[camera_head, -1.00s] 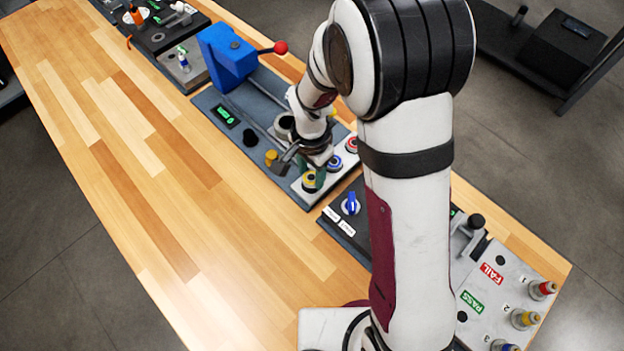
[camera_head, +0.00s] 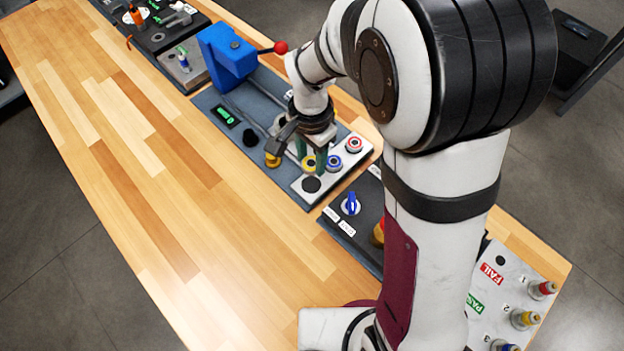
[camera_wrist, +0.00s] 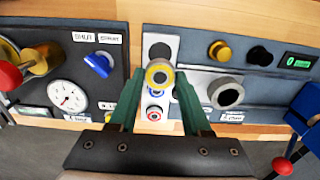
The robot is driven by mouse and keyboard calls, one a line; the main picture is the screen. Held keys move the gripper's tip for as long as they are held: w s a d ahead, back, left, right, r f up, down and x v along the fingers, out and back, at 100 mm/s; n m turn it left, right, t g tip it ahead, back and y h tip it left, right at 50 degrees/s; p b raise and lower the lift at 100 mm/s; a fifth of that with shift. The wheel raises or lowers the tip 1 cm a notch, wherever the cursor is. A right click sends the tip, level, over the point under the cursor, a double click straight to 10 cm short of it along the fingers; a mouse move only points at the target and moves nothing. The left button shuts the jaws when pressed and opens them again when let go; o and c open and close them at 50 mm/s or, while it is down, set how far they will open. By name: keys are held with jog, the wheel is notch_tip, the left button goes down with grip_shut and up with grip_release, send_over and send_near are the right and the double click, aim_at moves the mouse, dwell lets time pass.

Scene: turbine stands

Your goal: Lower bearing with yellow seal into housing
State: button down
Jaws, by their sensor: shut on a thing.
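My gripper (camera_head: 311,161) (camera_wrist: 158,77) is shut on the bearing with the yellow seal (camera_head: 308,164). In the wrist view this bearing (camera_wrist: 159,73) sits between the green fingertips, with its ring facing the camera. It is held above the white tray, clear of its empty dark slot. The housing looks to be the grey round cup with a dark bore (camera_wrist: 226,92), right of the bearing in the wrist view. In the head view the cup is largely hidden behind my gripper.
The white tray (camera_head: 335,178) also holds a blue-sealed bearing (camera_head: 333,162) and a red-sealed bearing (camera_head: 353,145). A blue press (camera_head: 226,57) with a red-knobbed lever stands behind. A yellow button (camera_head: 272,160) and black knob (camera_head: 250,138) are near the cup.

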jog(key=w+a+r, duration=0.1)
jog(key=w+a, duration=0.2)
jog(key=w, duration=0.5)
jog(key=w+a, duration=0.3)
jog(key=w, duration=0.4)
jog(key=shift+w+d+f, duration=0.15)
jog(key=shift+f, duration=2.5)
jog(key=shift+f, duration=0.3)
jog(key=shift+f, duration=0.15)
jog(key=shift+c, duration=1.4)
grip_release()
jog(key=shift+o, duration=0.2)
jog(key=shift+o, duration=0.6)
notch_tip(320, 180, up, 7)
